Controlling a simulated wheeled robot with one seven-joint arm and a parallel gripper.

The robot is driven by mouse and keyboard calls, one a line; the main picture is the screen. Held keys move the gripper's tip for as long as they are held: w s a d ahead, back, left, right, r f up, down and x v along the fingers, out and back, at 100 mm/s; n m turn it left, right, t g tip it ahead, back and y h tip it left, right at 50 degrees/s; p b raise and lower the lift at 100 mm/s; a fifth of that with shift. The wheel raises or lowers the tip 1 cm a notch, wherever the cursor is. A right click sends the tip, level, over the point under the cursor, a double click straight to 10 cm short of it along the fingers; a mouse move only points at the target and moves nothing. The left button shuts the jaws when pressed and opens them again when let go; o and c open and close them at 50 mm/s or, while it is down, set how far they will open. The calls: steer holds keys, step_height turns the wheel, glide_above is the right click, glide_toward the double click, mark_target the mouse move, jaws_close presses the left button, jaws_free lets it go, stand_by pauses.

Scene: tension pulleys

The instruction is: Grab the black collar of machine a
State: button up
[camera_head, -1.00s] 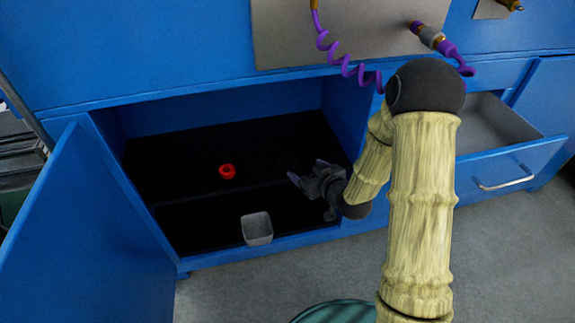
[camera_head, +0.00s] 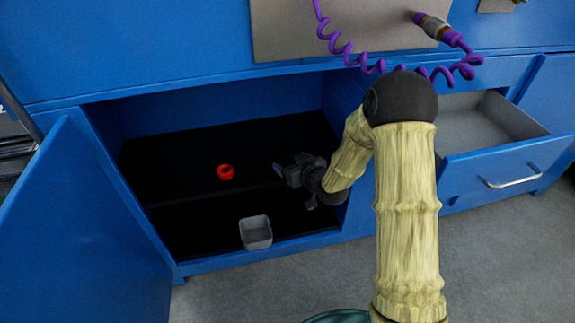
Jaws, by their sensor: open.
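My gripper (camera_head: 291,176) is open inside the blue cabinet, on its right side above the dark shelf (camera_head: 170,170). I see nothing held between its fingers. The black collar cannot be made out for certain against the black shelf; the gripper and the dark interior may hide it. A red ring-shaped collar (camera_head: 225,172) lies on the shelf, left of my gripper and apart from it.
A small grey bin (camera_head: 256,232) stands at the cabinet's front. The open blue door (camera_head: 85,225) is at the left, the cabinet's side wall close at the right. An open drawer (camera_head: 505,165) juts out further right. A purple coiled hose (camera_head: 345,50) hangs above.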

mark_target(292, 163)
steer(key=shift+w+a, duration=0.1)
steer(key=shift+w, duration=0.05)
steer(key=shift+c, duration=0.5)
steer(key=c, duration=1)
steer(key=shift+o, duration=0.2)
step_height(292, 163, up, 10)
steer(key=p, duration=0.4)
steer(key=shift+p, duration=0.4)
